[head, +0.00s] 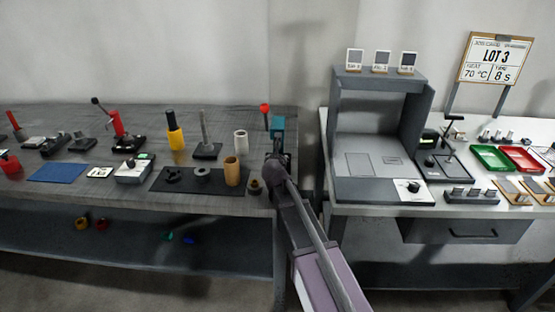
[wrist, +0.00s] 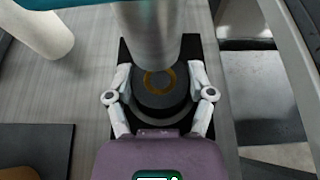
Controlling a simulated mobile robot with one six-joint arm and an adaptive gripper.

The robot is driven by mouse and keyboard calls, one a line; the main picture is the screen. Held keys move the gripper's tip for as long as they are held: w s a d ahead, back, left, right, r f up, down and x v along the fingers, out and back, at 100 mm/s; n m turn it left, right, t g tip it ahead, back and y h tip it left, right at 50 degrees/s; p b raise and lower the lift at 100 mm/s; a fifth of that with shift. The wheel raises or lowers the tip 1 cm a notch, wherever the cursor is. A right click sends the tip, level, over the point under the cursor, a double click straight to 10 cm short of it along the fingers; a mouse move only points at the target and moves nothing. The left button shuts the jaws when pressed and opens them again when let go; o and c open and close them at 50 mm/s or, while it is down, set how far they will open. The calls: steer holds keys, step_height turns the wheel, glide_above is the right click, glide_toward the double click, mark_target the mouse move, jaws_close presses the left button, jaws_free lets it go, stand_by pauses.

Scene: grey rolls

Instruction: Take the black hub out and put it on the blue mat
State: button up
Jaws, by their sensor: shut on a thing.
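The black hub (wrist: 160,101) sits on a black base plate (wrist: 203,50) in the wrist view, with a brass-coloured ring (wrist: 153,91) in its middle. My gripper (wrist: 160,86) is shut on the hub, one finger on each side. A metal ram (wrist: 148,35) stands right over the hub and hides part of its top; I cannot tell whether they touch. In the head view my arm hides the hub and fingers. The blue mat (head: 58,172) lies flat and bare on the left part of the table.
A teal press (head: 277,124) with a red-knobbed lever stands at the table's right end. A black mat (head: 215,187) with dark parts and a wooden cylinder (head: 232,171) lies between my arm and the blue mat. A white cylinder (head: 240,141), yellow-black tool (head: 175,133) and dark post stand behind.

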steer(key=shift+r+p, duration=1.4)
steer(key=shift+r, duration=0.05)
steer(key=s, duration=0.4)
steer(key=s+d+r+p, duration=0.1)
steer(key=s, duration=0.4)
steer(key=s+d, duration=0.1)
steer(key=s, duration=0.3)
steer(key=shift+s+r+p, duration=0.3)
steer(key=shift+r+p, duration=0.05)
steer(key=shift+s+d+r, duration=0.1)
steer(key=shift+s+d, duration=0.1)
steer(key=shift+s, duration=0.95)
steer(key=shift+s, duration=0.1)
